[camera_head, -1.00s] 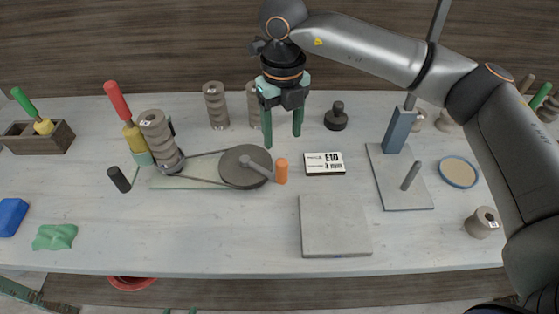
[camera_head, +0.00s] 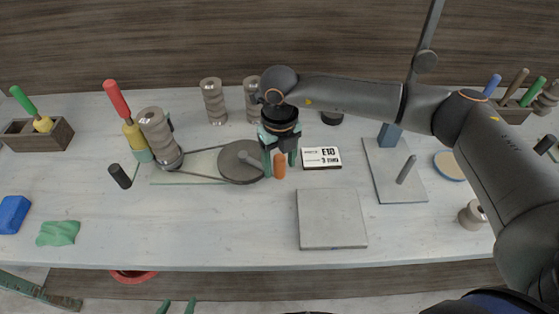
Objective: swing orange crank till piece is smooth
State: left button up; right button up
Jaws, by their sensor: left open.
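The orange crank handle (camera_head: 279,168) stands up from the edge of a dark grey crank wheel (camera_head: 236,165). A belt runs from the wheel to the base of a ridged grey-brown piece (camera_head: 157,132) at the left. My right gripper (camera_head: 280,160) points down at the orange handle, its green fingers on either side of it with small gaps showing. My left gripper (camera_head: 177,306) shows only as two green fingertips, apart, at the bottom edge.
A red-handled tool (camera_head: 121,105) stands beside the ridged piece. A black peg (camera_head: 120,176) is left of the belt. A white label card (camera_head: 321,158) lies just right of my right gripper. A grey square slab (camera_head: 330,222) lies in front; the table's front left-centre is clear.

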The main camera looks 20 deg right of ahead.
grip_shut()
dwell(0.3)
dwell(1.0)
